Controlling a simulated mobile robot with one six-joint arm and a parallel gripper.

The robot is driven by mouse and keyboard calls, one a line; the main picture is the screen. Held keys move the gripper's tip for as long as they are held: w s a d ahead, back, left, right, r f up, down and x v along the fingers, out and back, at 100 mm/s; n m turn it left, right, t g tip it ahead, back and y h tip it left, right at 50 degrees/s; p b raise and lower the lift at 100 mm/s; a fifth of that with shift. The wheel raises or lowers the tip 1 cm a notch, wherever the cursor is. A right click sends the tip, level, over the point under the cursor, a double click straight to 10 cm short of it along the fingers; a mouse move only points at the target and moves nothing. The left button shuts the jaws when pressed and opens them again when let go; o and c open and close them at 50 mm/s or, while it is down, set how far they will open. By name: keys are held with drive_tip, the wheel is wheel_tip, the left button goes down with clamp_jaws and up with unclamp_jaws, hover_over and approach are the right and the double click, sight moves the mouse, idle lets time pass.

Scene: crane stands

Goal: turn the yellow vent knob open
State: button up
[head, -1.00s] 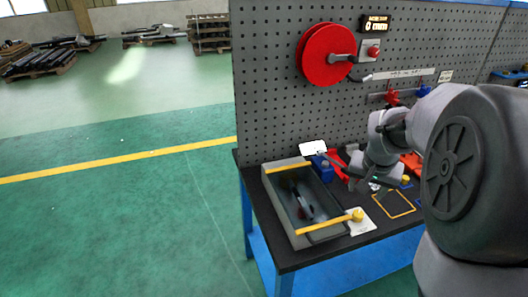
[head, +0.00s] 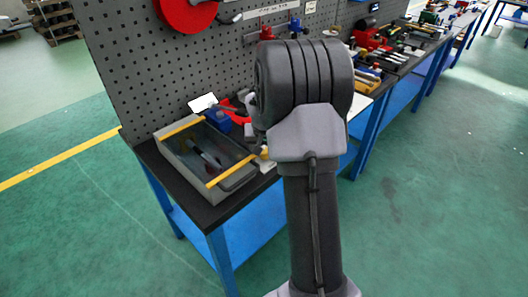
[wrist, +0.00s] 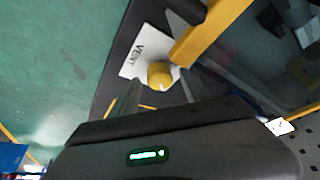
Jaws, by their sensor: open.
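The yellow vent knob (wrist: 160,74) sits on a white plate (wrist: 134,58) lettered "VENT" in the wrist view. A pale mark shows on its near side. My gripper (wrist: 161,82) is open, with one finger on each side of the knob in the picture. I cannot tell whether the fingers are down around it or above it, and no contact is clear. In the head view a sliver of the yellow knob (head: 265,152) shows beside my arm.
A grey open tank (head: 178,150) with yellow bars stands beside the knob, one bar (wrist: 205,35) close to the fingers. A blue block (head: 217,122) and red bin lie behind. A pegboard (head: 150,60) rises at the back. The bench front edge is close to the plate.

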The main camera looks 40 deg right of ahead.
drive_tip(key=shift+c, duration=0.2)
clamp_jaws()
